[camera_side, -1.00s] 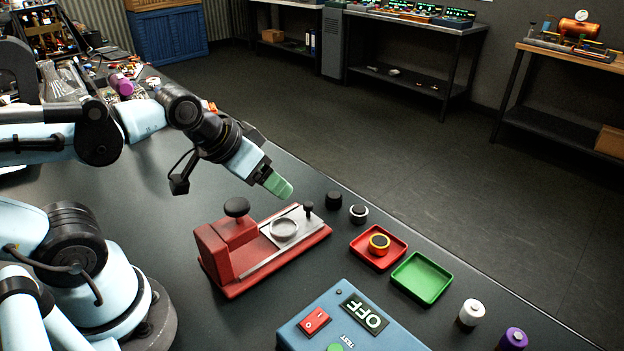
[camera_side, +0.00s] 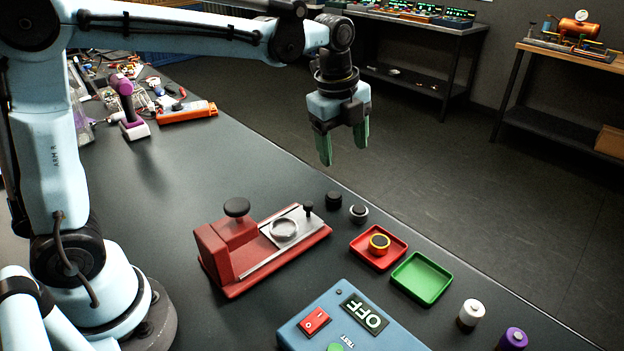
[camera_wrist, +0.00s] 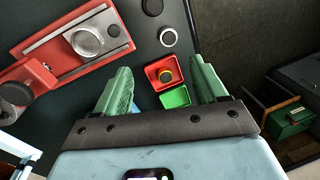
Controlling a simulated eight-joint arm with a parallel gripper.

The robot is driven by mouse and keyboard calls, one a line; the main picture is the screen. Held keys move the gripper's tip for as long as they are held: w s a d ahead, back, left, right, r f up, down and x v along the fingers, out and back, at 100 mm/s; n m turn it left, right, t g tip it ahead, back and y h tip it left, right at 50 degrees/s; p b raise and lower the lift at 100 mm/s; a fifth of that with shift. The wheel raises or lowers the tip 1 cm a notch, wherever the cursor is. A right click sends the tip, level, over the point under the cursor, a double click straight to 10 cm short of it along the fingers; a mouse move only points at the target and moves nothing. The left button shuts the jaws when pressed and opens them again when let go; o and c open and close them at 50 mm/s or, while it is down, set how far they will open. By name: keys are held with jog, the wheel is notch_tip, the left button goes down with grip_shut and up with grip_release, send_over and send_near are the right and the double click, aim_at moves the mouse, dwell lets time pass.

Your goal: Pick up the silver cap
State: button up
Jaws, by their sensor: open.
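In the wrist view the silver cap (camera_wrist: 168,36) lies beyond my fingertips, up the picture from the trays. My gripper (camera_side: 344,152) hangs high above the table with its green fingers pointing down. It is open and empty, well clear of the cap. In the wrist view the fingers of my gripper (camera_wrist: 160,80) stand wide apart.
A black cap (camera_side: 333,199) stands close beside the silver one. The red fixture (camera_side: 215,262) is to the left. A red tray (camera_side: 361,253) holds a gold-ringed piece (camera_side: 379,243), next to an empty green tray (camera_side: 421,279). A blue switch box (camera_side: 375,338) is in front.

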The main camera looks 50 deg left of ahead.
jog(key=w+d+f+m+g, duration=0.1)
jog(key=w+d+f+m, duration=0.1)
jog(key=w+f+m, duration=0.3)
jog(key=m, duration=0.2)
send_over(359, 210)
jog(key=shift+g, duration=0.4)
jog(key=f, duration=0.5)
jog(key=shift+w, duration=0.2)
jog(key=shift+s+f, duration=0.2)
jog(key=shift+f, duration=2.65)
jog(key=c, duration=1.2)
